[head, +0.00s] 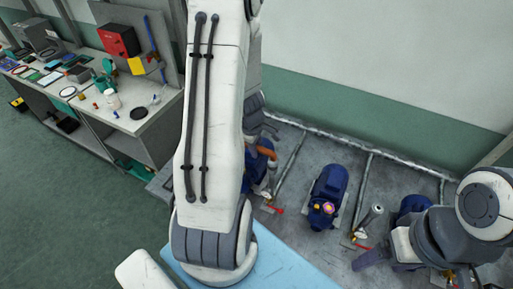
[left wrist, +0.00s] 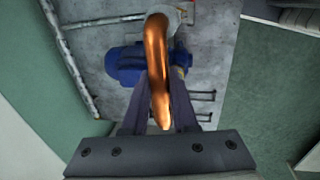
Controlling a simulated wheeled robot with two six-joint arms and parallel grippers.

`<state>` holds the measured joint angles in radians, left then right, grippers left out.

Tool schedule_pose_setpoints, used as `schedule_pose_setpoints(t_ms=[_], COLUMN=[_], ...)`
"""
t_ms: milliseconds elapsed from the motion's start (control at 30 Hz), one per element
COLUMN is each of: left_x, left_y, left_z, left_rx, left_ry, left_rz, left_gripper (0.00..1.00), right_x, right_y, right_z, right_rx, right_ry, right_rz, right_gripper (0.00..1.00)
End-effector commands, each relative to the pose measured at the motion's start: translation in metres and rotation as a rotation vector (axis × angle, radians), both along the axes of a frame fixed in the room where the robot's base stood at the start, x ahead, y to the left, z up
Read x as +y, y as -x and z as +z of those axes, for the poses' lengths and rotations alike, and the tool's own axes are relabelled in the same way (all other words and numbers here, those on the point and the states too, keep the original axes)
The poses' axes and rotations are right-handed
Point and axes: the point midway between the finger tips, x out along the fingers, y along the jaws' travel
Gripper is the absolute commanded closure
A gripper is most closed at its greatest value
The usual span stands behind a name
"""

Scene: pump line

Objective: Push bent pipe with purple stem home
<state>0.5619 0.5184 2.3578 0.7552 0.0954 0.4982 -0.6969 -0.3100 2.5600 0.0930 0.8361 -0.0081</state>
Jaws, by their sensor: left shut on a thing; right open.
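A copper-orange bent pipe (left wrist: 158,65) is between the fingers of my left gripper (left wrist: 160,115), which is shut on it. The pipe's far end meets or overlaps a pale round fitting (left wrist: 182,12); I cannot tell how deep it sits. No purple stem shows on the pipe. In the head view the pipe (head: 267,152) is beside my left arm, over the left blue pump (head: 252,162). My left gripper there is mostly hidden by my arm. My right gripper (head: 385,261) is open and empty at the lower right.
The middle blue pump (head: 328,185) has a purple-ringed port (head: 327,209). A grey upright pipe (head: 369,217) and another blue pump (head: 413,204) stand right of it. Red valve handles lie low between them. A cluttered workbench (head: 142,118) is at the left. A light-blue surface (head: 285,266) is in front.

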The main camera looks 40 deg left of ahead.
Motion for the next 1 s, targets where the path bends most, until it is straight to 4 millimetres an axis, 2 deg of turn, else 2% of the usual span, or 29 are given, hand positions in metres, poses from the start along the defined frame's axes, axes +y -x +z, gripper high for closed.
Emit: schedule_pose_setpoints(t_ms=[1000], left_x=[-0.0007], left_y=[0.0007], left_z=[-0.0064], left_rx=[0.002], left_ry=[0.003], left_rz=[0.001], left_gripper=[1.0], right_x=[0.0], right_y=[0.0], right_z=[-0.0058], right_rx=[0.0], right_ry=[0.0], right_rz=[0.0], right_gripper=[0.22])
